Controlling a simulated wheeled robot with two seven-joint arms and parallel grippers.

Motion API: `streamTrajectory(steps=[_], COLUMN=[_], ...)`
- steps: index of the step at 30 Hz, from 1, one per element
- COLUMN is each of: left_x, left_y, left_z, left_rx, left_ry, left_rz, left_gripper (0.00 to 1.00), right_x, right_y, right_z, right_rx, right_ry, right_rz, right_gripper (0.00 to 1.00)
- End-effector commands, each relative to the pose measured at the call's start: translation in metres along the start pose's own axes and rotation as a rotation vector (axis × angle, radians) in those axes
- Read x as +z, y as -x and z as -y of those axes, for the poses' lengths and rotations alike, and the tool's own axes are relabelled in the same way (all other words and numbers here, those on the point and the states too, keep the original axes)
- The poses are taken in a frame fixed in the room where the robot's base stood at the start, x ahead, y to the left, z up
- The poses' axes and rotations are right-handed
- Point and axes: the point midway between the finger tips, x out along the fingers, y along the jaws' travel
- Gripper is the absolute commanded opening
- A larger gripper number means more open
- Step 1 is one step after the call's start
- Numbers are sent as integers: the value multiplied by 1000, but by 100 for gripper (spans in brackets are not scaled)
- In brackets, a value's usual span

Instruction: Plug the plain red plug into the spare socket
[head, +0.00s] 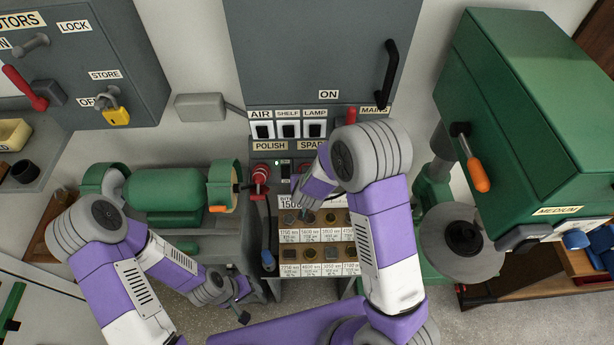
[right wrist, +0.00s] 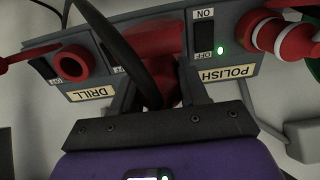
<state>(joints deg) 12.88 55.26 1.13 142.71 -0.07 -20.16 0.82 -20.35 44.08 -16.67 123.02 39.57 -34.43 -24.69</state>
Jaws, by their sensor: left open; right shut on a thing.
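In the right wrist view my right gripper (right wrist: 158,82) is shut on a red plug (right wrist: 152,45) with a black cable looping over it. The plug is in front of the panel, between the DRILL and POLISH sections. It hides what is behind it, so I cannot tell whether it is in the spare socket. In the head view the right gripper covers most of the SPARE section; its label (head: 311,145) shows partly. My left gripper (head: 240,306) is open and empty, low near the front of the sample rack.
A red plug (head: 261,174) sits at the POLISH section, beside a lit green lamp (right wrist: 220,50). A red ring (right wrist: 72,64) is at the DRILL section. A rack of labelled samples (head: 320,236) stands below. A green grinder (head: 165,190) is left, a green cabinet (head: 530,110) right.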

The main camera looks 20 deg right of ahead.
Motion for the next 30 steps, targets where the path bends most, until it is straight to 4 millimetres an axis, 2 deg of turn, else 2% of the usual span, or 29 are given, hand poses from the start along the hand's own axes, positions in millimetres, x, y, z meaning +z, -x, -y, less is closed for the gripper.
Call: streamTrajectory(steps=[30], left_x=[0], left_y=[-11], left_z=[4], left_rx=[0], left_ry=[0], left_rz=[0], left_gripper=[43], right_x=[0], right_y=[-24], right_z=[0], right_rx=[1], right_ry=[-1], right_rz=[-1], right_gripper=[7])
